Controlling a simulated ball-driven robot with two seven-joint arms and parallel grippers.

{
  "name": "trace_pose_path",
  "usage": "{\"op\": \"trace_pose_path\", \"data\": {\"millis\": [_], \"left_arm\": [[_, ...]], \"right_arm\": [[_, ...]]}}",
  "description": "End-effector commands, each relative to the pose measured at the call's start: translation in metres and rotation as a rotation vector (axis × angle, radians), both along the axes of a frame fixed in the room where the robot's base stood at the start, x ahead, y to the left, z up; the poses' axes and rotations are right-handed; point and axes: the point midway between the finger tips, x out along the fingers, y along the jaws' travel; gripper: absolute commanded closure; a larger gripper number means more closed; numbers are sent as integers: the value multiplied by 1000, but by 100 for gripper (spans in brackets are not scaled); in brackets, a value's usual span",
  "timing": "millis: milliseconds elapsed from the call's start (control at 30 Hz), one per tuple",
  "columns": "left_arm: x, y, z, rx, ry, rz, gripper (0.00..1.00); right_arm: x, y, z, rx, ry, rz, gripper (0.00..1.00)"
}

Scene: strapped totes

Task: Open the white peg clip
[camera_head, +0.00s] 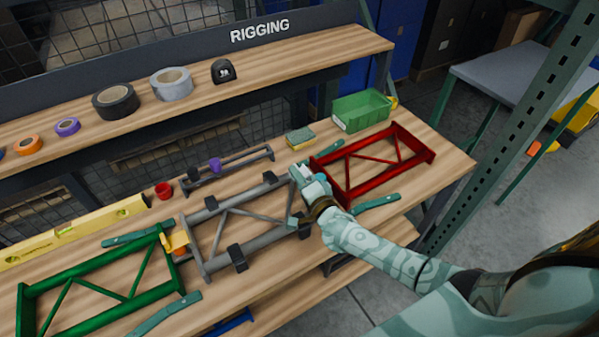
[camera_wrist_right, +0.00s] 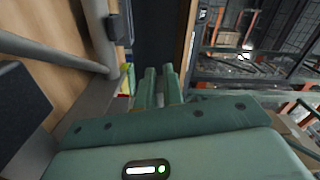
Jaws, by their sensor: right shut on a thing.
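The white peg clip (camera_head: 297,171) shows only as a small pale piece at the right end of the grey frame (camera_head: 196,262), near the red frame (camera_head: 429,153). My right gripper (camera_head: 303,180) is over this spot and hides most of the clip. In the right wrist view its two fingers (camera_wrist_right: 158,88) are close together, and what lies between them cannot be made out. In the head view the gripper is shut on the clip. My left gripper is not in view.
A green frame (camera_head: 24,310) lies left of the grey one, with an orange clip (camera_head: 176,243) between them. Black clamps (camera_head: 236,257) sit on the grey frame. A sponge (camera_head: 300,137) and a green bin (camera_head: 361,111) stand behind. Teal bars (camera_head: 376,202) lie on the bench.

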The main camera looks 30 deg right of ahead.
Motion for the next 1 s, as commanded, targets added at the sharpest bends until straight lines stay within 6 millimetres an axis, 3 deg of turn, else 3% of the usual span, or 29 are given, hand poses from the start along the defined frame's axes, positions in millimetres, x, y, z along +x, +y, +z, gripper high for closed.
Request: {"op": "trace_pose_path", "data": {"millis": [567,600,667,1000], "left_arm": [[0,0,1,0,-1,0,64],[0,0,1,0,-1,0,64],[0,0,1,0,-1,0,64],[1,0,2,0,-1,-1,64]], "right_arm": [[0,1,-2,-28,-1,0,100],[0,1,-2,-28,0,-1,83],[0,1,-2,-28,-1,0,69],[-4,1,-2,-29,-1,0,69]]}}
